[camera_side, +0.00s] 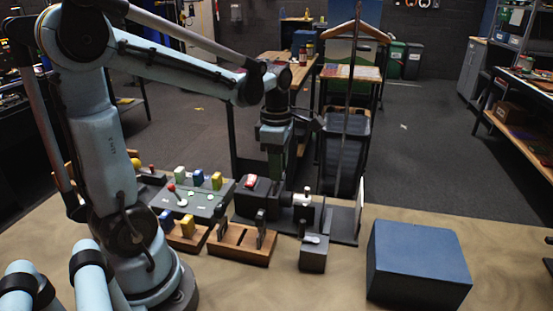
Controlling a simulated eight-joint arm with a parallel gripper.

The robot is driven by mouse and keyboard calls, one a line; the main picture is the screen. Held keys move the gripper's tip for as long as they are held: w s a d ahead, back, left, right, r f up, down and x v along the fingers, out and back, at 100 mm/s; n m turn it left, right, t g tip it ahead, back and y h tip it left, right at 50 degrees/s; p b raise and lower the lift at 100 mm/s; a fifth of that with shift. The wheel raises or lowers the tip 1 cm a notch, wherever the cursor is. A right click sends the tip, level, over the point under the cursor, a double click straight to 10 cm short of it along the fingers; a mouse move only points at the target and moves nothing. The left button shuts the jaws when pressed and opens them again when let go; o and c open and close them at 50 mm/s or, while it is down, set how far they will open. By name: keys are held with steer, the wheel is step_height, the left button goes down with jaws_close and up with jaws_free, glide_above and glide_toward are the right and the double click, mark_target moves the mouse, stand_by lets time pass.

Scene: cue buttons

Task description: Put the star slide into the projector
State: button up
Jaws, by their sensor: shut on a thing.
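The projector (256,203) is a dark box with a red button on top and a lens on its right side. My gripper (276,178) points down right at the top of the projector, with its jaws shut on a slide that is mostly hidden. The picture on that slide cannot be made out, and I cannot tell how far it is inside the slot. A wooden rack (238,252) in front of the projector holds dark upright slides (260,229). Their pictures are not readable from here.
A dark panel with colored blocks and a red-knobbed lever (172,188) lies left of the projector. A small dark switch box (313,259) stands front right of it. A large blue box (417,262) takes up the table's right; bare tabletop lies between.

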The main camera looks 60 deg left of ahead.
steer(key=shift+f, duration=1.35)
stand_by(0.3)
steer(key=o, duration=1.1)
steer(key=shift+o, duration=1)
steer(key=shift+r, duration=0.1)
steer(key=shift+r, duration=3.45)
